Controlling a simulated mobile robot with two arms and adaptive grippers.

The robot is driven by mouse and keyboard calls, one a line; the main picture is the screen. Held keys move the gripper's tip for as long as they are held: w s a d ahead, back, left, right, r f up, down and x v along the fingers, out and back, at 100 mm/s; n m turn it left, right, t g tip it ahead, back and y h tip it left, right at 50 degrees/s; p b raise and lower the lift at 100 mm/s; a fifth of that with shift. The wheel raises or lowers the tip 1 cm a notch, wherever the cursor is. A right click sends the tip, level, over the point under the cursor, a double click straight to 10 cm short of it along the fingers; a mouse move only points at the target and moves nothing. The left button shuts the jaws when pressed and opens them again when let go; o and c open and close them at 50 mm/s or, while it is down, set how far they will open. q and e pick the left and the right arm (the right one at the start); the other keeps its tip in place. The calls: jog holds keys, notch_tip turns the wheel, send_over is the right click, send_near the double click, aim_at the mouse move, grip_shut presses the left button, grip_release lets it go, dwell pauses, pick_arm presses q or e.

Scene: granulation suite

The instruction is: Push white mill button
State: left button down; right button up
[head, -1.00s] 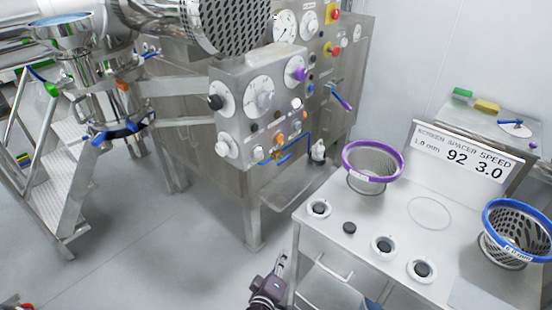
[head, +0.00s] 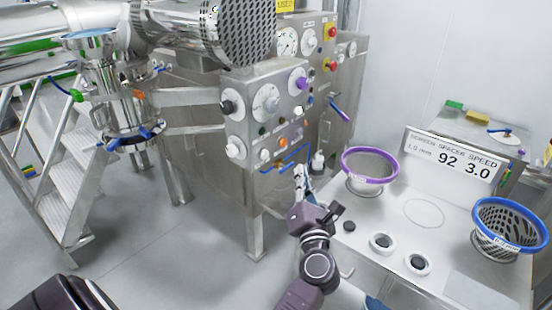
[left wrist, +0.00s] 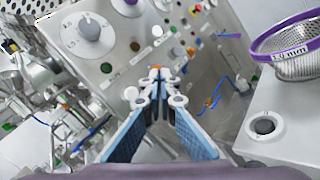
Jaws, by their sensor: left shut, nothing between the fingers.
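The control panel (head: 275,140) of the steel machine carries dials, knobs and coloured buttons. A round white button (head: 298,110) sits on its right part, below a purple knob (head: 301,83). I take it for the white mill button. A white button (left wrist: 157,31) also shows in the left wrist view, beyond the fingers. My left gripper (head: 301,172) is in front of and below the panel, apart from the white button. In the left wrist view its fingertips (left wrist: 156,76) are together, with nothing between them. My right gripper is not in view.
A bench (head: 355,219) with black knobs stands to the right. It holds a purple-rimmed screen basket (head: 369,166), a blue-rimmed basket (head: 510,225) and a sign (head: 454,160). Blue handles (head: 288,158) jut from below the panel. Steps (head: 62,205) stand at the left. The floor between is clear.

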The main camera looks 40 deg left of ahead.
aim_at(264, 155)
pick_arm(q)
jog(key=a+p, duration=0.1)
jog(key=a, duration=0.8)
jog(key=shift+w+p, duration=0.3)
jog(key=shift+w, duration=0.15)
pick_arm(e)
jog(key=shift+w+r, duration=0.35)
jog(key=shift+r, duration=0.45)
pick_arm(q)
jog(key=shift+a, duration=0.1)
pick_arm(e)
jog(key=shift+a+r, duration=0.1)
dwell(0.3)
pick_arm(q)
jog(key=shift+a, duration=0.3)
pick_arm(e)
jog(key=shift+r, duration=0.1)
